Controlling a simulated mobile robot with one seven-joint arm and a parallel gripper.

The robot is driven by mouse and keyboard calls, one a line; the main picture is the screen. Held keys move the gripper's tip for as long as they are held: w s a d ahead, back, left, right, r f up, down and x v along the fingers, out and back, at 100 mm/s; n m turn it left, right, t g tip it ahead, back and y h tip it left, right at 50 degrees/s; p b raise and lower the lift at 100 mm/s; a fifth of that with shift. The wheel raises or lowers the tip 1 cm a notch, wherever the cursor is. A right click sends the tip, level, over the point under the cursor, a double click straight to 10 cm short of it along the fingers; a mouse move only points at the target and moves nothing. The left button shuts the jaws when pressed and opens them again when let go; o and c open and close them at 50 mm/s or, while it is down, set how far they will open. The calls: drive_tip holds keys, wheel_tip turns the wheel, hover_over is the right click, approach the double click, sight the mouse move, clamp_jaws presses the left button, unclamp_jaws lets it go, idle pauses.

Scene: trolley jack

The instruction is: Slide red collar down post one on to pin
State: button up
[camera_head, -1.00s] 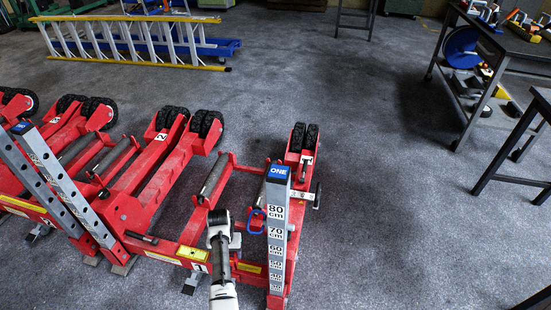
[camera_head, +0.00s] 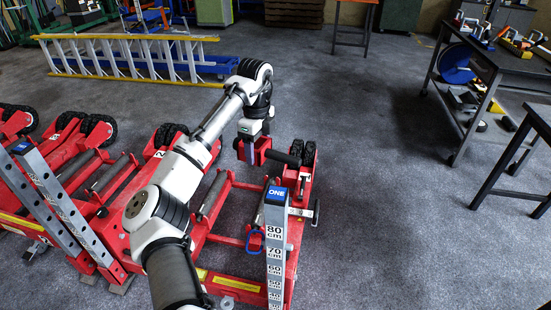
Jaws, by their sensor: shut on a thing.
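Post one (camera_head: 276,250) is a grey upright post with centimetre marks and a blue cap reading ONE, right of centre. A pin with a blue loop handle (camera_head: 255,240) shows at its left side; how far it passes into the post is hidden. My gripper (camera_head: 253,148) is shut on a red block with a dark cylindrical handle, which looks like the red collar (camera_head: 262,151). It is held up in the air, above and left of the post's cap in the picture and apart from the post. The fingers are small and partly hidden.
Red trolley jacks with black wheels (camera_head: 98,130) fill the left. Another grey perforated post (camera_head: 45,195) stands at far left. A yellow ladder (camera_head: 130,58) lies behind. A dark workbench (camera_head: 497,65) stands at right. The floor (camera_head: 385,180) between is clear.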

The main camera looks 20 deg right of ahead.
drive_tip(key=s+d+r+m, duration=0.1)
drive_tip(key=s+r+m, duration=0.5)
drive_tip(key=r+m+p, duration=0.1)
drive_tip(key=r+m, duration=0.1)
drive_tip(key=m, duration=0.7)
hover_over(276, 198)
drive_tip(key=shift+p, duration=0.45)
drive_tip(key=shift+f+b, duration=1.45)
drive_tip(key=shift+f, duration=1.6)
drive_tip(key=shift+w, duration=0.1)
drive_tip(key=shift+p, duration=0.8)
drive_tip(key=shift+f+b, duration=2.25)
drive_tip(key=shift+f, duration=1.55)
